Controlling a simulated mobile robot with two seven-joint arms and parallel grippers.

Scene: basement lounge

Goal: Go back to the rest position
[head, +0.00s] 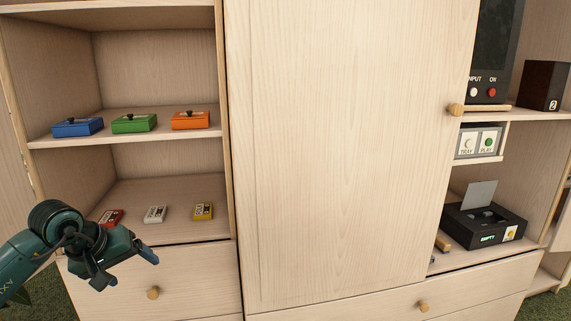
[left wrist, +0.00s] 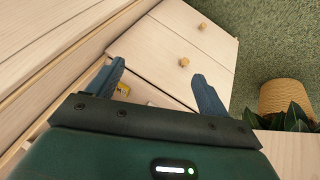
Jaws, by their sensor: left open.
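My left gripper (head: 128,265) is in the lower left of the head view, in front of the left shelf unit and above its drawer. In the left wrist view its two blue fingers (left wrist: 165,88) are spread apart with nothing between them. A red cassette (head: 111,217), a white cassette (head: 155,214) and a yellow cassette (head: 203,211) lie on the lower shelf beyond the gripper. The yellow one also shows partly in the left wrist view (left wrist: 123,90), beside the left finger. My right gripper is in neither view.
Blue (head: 77,127), green (head: 134,122) and orange (head: 190,120) boxes stand on the upper shelf. A large sliding door (head: 340,150) covers the middle. A black player (head: 484,225) reading EMPTY stands at right. A plant in a woven pot (left wrist: 287,97) shows in the wrist view.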

